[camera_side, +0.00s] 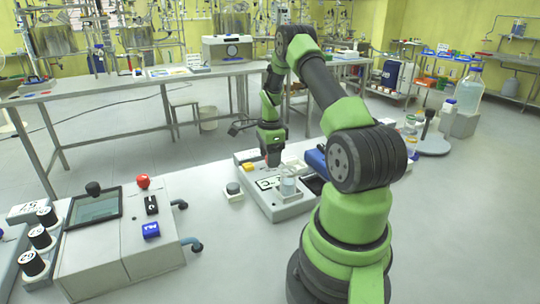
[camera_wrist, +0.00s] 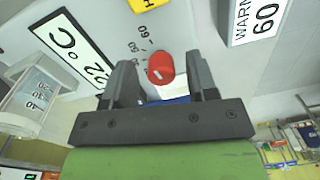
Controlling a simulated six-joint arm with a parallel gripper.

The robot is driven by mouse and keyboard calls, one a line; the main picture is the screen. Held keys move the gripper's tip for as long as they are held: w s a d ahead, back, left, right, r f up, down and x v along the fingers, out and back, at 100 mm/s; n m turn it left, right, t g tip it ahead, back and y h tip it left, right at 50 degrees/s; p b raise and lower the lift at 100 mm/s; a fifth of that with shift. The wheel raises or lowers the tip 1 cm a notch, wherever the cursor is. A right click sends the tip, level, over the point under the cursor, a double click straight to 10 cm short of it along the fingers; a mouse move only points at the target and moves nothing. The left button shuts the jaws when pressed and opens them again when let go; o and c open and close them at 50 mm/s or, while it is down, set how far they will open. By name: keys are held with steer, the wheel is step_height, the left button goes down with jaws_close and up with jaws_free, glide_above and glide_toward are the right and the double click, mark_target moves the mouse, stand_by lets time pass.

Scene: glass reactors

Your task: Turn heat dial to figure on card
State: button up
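The red heat dial (camera_wrist: 160,68) with a small white mark sits on the pale front panel of the heating unit (camera_side: 287,208). Printed figures, one reading 60, lie just beside it; I cannot tell which figure the mark points at. A white card (camera_wrist: 258,20) reads WARM 60. A display (camera_wrist: 75,45) reads 22 °C. My gripper (camera_wrist: 161,80) is open, one finger on either side of the dial, with a gap showing at each side. In the side view my gripper (camera_side: 271,156) points down over the unit and hides the dial.
A glass beaker (camera_side: 288,183) stands on the unit; it also shows at the left of the wrist view (camera_wrist: 38,95). A yellow label (camera_wrist: 146,4) is near the dial. A small grey block with a dark knob (camera_side: 234,190) stands left of the unit.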

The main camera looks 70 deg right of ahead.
step_height(320, 180, up, 10)
stand_by(0.6)
steer(key=shift+s+a, duration=0.1)
